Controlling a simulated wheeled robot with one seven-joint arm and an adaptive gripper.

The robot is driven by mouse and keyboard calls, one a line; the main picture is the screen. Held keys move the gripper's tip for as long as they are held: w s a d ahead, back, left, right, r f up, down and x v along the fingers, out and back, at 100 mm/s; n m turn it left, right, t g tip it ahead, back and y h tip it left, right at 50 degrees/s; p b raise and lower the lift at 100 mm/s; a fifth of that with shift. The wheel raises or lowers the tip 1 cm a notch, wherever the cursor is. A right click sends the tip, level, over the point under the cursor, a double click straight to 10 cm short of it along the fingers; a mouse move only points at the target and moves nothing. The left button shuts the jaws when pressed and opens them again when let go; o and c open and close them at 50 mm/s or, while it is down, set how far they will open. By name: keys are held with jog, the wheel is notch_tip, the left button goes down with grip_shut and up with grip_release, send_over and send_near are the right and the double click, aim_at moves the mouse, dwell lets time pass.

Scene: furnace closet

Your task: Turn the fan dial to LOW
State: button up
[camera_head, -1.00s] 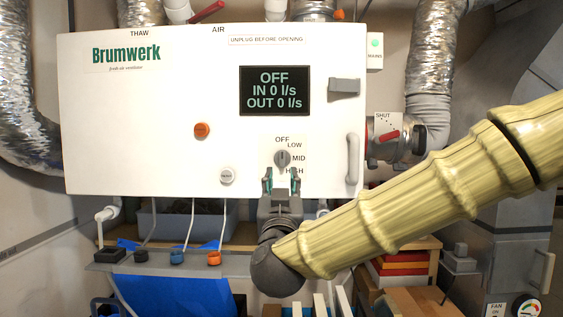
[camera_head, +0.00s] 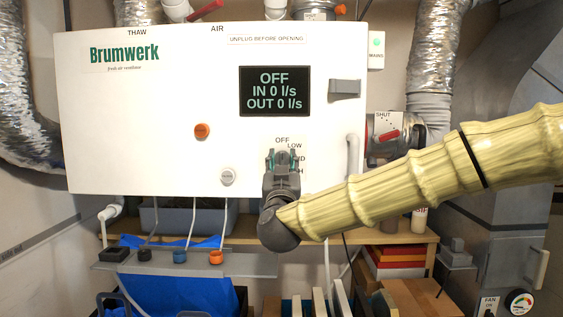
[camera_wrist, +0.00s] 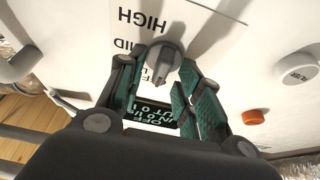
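The grey fan dial (camera_wrist: 164,60) is on the white Brumwerk unit (camera_head: 150,130), beside the labels OFF, LOW, MID and HIGH. In the head view my gripper mostly covers it. In the wrist view, which is upside down, it shows between the far ends of my two green-padded fingers. My gripper (camera_head: 283,157) is open, one finger on each side of the dial, with visible gaps. I cannot tell whether either fingertip touches it. The display (camera_head: 274,91) reads OFF, IN 0 l/s, OUT 0 l/s.
An orange knob (camera_head: 202,131) and a white FILTER button (camera_head: 227,176) sit left of the dial. A white vertical handle (camera_head: 353,155) is to its right. A grey latch (camera_head: 345,87) is at the upper right.

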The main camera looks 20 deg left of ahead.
grip_shut()
jog(key=shift+a, duration=0.15)
jog(key=shift+f+m+h+b, duration=0.25)
jog(key=shift+m+h+b, duration=0.35)
jog(key=shift+m+b, duration=0.55)
jog(key=m+h+b, duration=0.1)
jog(key=m+b, duration=0.2)
jog(key=shift+h, duration=0.3)
jog(key=m+h+b, duration=0.2)
jog(key=m+b, duration=0.1)
jog(key=m, duration=0.1)
jog(key=shift+r+m+h+b, duration=0.2)
jog(key=shift+m+h+b, duration=0.6)
jog(key=shift+m, duration=0.75)
